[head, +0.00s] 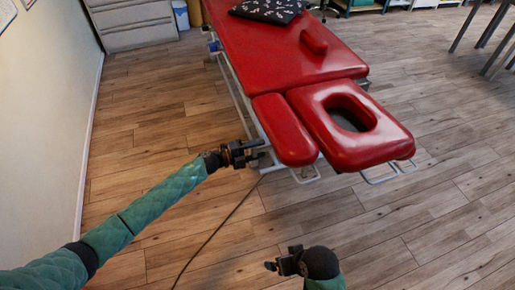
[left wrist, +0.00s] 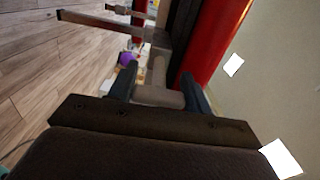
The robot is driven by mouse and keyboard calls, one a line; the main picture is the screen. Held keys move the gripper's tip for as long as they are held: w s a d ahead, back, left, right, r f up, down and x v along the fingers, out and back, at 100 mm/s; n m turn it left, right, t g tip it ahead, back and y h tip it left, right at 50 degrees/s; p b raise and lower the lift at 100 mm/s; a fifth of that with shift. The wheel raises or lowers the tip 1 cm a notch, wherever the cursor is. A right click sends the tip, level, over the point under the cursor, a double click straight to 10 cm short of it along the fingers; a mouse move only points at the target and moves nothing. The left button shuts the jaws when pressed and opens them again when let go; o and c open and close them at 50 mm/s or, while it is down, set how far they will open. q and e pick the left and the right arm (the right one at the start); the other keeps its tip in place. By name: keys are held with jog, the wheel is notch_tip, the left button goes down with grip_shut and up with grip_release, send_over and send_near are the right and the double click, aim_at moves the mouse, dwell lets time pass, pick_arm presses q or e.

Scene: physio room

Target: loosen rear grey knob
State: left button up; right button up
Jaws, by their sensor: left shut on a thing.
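The red treatment table (head: 270,48) has its head end towards me. My left gripper (head: 250,153) is at the left side of its frame, beside the red armrest pad. In the left wrist view a grey T-shaped knob (left wrist: 160,92) lies between the two dark fingers of my left gripper (left wrist: 160,86), which is shut on it. The head view is too small to show the knob clearly, and the gripper partly hides it. My right gripper (head: 283,258) is low at the front, over the floor, with its fingers apart and empty.
A purple round part (left wrist: 125,57) shows beyond the left finger. A dark cable (head: 215,232) runs along the wooden floor under my left arm. A patterned black cushion (head: 268,10) lies on the table. A grey cabinet (head: 133,24) stands at the back left. Floor to the left is clear.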

dwell(0.4)
pick_arm(q)
jog(key=o, duration=1)
jog(key=shift+a, duration=0.1)
jog(key=b+v, duration=0.1)
jog(key=v, duration=0.6)
jog(key=shift+s+a+b, duration=0.1)
jog(key=shift+a+b, duration=0.2)
pick_arm(e)
jog(key=shift+w+a+f+y, duration=0.15)
jog(key=shift+w+a+f, duration=0.05)
jog(key=shift+a+f, duration=0.4)
jog(key=shift+w+a+f+y, duration=0.15)
jog(key=shift+a+f, duration=0.35)
jog(key=shift+f, duration=0.05)
jog(key=shift+s+d, duration=0.1)
jog(key=shift+s, duration=0.1)
